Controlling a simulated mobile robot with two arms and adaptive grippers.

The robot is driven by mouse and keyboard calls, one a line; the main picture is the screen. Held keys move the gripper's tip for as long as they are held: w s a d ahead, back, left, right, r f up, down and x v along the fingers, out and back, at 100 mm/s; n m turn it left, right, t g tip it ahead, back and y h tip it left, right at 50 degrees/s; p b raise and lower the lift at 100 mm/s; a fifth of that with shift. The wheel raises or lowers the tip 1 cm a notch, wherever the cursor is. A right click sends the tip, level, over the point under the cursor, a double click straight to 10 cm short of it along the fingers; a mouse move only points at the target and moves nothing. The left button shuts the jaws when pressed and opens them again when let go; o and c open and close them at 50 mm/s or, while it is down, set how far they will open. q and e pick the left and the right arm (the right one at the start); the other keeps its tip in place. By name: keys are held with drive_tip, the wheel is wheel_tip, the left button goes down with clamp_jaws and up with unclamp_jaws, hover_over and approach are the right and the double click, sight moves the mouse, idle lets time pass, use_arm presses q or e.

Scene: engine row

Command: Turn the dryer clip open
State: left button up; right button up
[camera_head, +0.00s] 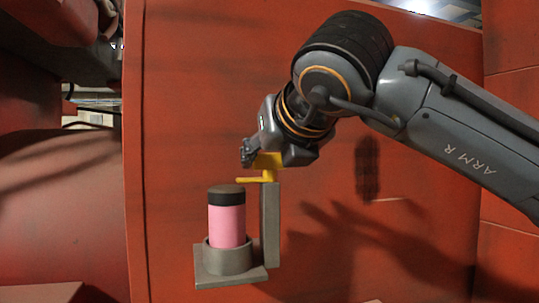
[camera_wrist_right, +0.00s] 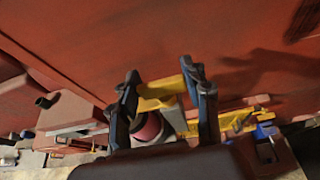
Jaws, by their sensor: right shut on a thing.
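The dryer (camera_head: 227,222) is a pink cylinder with a dark cap, standing upright in a grey cup-shaped holder (camera_head: 228,262). A grey post (camera_head: 270,225) rises at the holder's right. The yellow dryer clip (camera_head: 268,161) sits at the top of this post, and a thin yellow bar reaches left above the dryer's cap. My right gripper (camera_head: 248,152) is at the clip. In the right wrist view its two fingers (camera_wrist_right: 160,76) are on either side of the yellow clip (camera_wrist_right: 158,103), shut on it. The dryer (camera_wrist_right: 147,128) shows partly below. My left gripper is not in view.
The holder is against a large red wall panel (camera_head: 190,120). Free wall lies left of the dryer and at lower right, where my arm's shadow falls. In the right wrist view, other yellow and blue parts (camera_wrist_right: 240,122) lie farther right.

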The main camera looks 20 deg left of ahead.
drive_tip(key=shift+n+y, duration=0.3)
drive_tip(key=shift+y, duration=0.1)
drive_tip(key=shift+n+g+y, duration=0.5)
drive_tip(key=shift+n+g, duration=0.1)
drive_tip(key=shift+d+r+n+g+y, duration=0.1)
drive_tip(key=shift+n+g+y, duration=0.6)
drive_tip(key=shift+n, duration=0.1)
drive_tip(key=shift+r+n+g+y+p, duration=0.15)
drive_tip(key=shift+n+g+y+p, duration=0.4)
drive_tip(key=shift+n+g, duration=0.4)
drive_tip(key=n+g+y+p, duration=0.1)
drive_tip(key=n+g+p, duration=0.1)
drive_tip(key=g, duration=0.1)
drive_tip(key=shift+n, duration=0.35)
drive_tip(key=shift+n+g+y+p, duration=0.4)
drive_tip(key=shift+n+g, duration=0.5)
drive_tip(key=shift+g, duration=0.15)
drive_tip(key=shift+n+g+h, duration=0.25)
drive_tip(key=shift+n+g, duration=2.05)
drive_tip(key=shift+g, duration=0.4)
drive_tip(key=shift+n+g, duration=0.4)
